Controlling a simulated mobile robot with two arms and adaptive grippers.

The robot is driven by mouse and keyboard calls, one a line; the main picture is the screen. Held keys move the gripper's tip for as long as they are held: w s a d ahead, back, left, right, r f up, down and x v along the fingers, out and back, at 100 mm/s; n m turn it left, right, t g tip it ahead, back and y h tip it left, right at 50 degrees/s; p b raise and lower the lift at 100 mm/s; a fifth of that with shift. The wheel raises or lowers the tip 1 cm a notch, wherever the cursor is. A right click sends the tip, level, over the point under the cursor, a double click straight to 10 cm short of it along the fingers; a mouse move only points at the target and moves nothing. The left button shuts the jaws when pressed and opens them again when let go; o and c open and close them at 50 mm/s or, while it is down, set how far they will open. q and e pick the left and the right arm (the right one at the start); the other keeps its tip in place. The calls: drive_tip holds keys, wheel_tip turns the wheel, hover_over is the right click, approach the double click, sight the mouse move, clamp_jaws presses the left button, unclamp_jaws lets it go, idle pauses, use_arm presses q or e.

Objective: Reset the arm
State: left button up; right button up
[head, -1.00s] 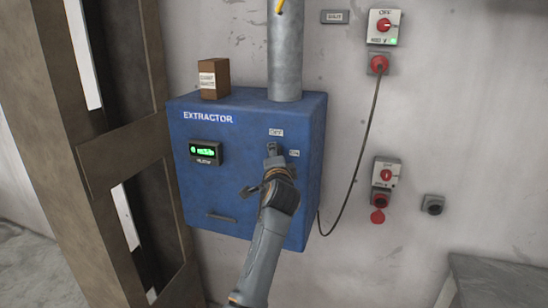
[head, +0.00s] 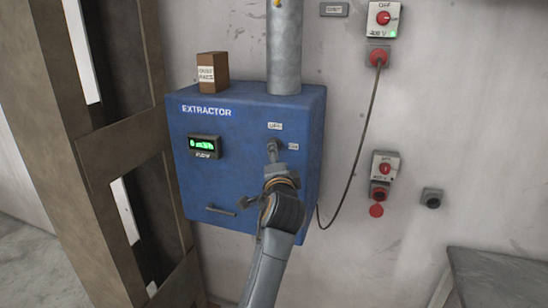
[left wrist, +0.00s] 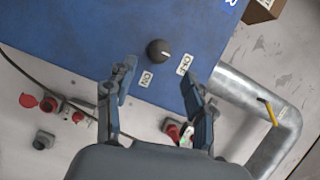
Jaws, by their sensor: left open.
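The blue extractor box (head: 240,165) hangs on the wall, with a small green-lit display (head: 204,146) on its front. In the left wrist view a dark round knob (left wrist: 158,51) sits on the blue face, near an OFF label (left wrist: 184,64) and an ON label (left wrist: 146,78). The knob's white mark points roughly toward the OFF label side. My left gripper (left wrist: 158,70) is open and empty, its two fingers spread in front of the knob. In the head view my left gripper (head: 276,165) is before the box and partly covers the knob area. My right gripper is not in view.
A brown carton (head: 212,72) stands on the box beside a grey pipe (head: 284,45). Switch boxes (head: 382,18) with red plugs and a hanging cable (head: 352,170) are on the wall at right. A brown frame (head: 120,155) stands at left. A grey surface (head: 500,275) is at lower right.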

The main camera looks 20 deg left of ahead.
use_arm(q)
drive_tip(key=shift+f, duration=0.2)
drive_tip(key=s+d+f+g+h+b, duration=0.2)
drive_tip(key=s+f+g, duration=0.1)
drive_tip(key=f, duration=1.8)
drive_tip(key=s+d+f+g+h+b, duration=0.2)
drive_tip(key=f+h, duration=0.1)
drive_tip(key=f, duration=1.8)
drive_tip(key=s+f+n+g+b, duration=0.1)
drive_tip(key=s+f+g, duration=0.1)
drive_tip(key=s+f, duration=0.45)
drive_tip(key=s+f+n+g+b, duration=0.1)
drive_tip(key=s+f, duration=0.3)
drive_tip(key=f, duration=0.6)
drive_tip(key=s+a+f+n+g+h+b, duration=0.1)
drive_tip(key=s+a+f+n+g, duration=0.1)
drive_tip(key=s+f, duration=0.9)
drive_tip(key=s+a+f+n+g+b, duration=0.1)
drive_tip(key=s+a+f+n+g, duration=0.1)
drive_tip(key=s+f, duration=0.9)
drive_tip(key=s+a+f+n+g+b, duration=0.1)
drive_tip(key=s+a+f, duration=0.1)
drive_tip(key=s, duration=1)
drive_tip(key=s+a+f+n+g+b, duration=0.1)
drive_tip(key=s+f, duration=0.3)
drive_tip(key=s, duration=0.9)
drive_tip(key=shift+s+a+n+g, duration=0.2)
drive_tip(key=shift+a+n+g, duration=0.4)
drive_tip(key=shift+n+g, duration=0.2)
drive_tip(key=shift+f, duration=0.1)
